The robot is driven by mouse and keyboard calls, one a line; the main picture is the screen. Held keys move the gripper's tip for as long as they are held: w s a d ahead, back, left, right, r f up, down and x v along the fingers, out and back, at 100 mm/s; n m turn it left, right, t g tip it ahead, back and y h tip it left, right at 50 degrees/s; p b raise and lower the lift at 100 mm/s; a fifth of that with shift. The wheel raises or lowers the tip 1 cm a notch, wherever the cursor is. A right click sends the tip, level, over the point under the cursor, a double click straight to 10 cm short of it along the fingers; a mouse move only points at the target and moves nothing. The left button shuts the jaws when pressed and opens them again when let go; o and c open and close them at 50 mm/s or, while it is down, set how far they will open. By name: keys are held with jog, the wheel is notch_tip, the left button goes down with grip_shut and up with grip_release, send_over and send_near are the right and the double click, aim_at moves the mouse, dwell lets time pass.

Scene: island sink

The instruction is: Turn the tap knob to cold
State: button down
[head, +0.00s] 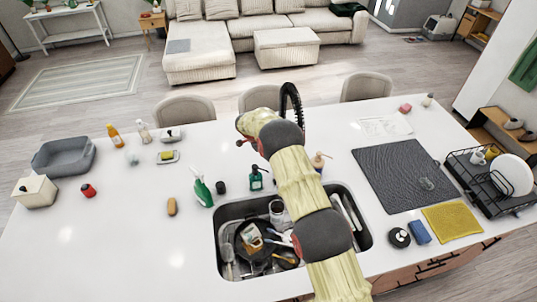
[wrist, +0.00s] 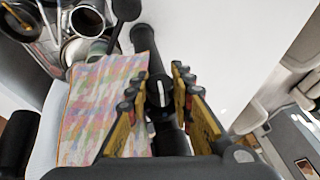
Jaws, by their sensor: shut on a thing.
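The black tap shows in the head view as a ribbed, arched spout (head: 291,97) rising behind my arm; its base and knob are hidden there by the arm. In the wrist view a dark, rounded tap knob (wrist: 158,91) with a short white mark stands between the yellow and black fingers of my gripper (wrist: 158,88). The fingers are on both sides of the knob, and my gripper is shut on it. The white mark points roughly up and down in the wrist picture. In the head view my fingers are hidden by the arm.
The sink (head: 220,262) holds pans, a cup and utensils. A patterned cloth (wrist: 103,112) lies close left of my gripper in the wrist view. A green soap bottle (head: 256,179) and a spray bottle (head: 202,191) stand behind the sink. A dark mat (head: 395,175) lies right.

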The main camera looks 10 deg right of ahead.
jog(key=shift+s+f+g, duration=0.1)
jog(key=shift+g, duration=0.3)
jog(key=c, duration=1.5)
grip_release()
jog(key=shift+c, duration=0.2)
jog(key=shift+r, duration=0.2)
jog(key=v, duration=1.1)
jog(key=shift+r, duration=0.35)
jog(key=shift+a, duration=0.15)
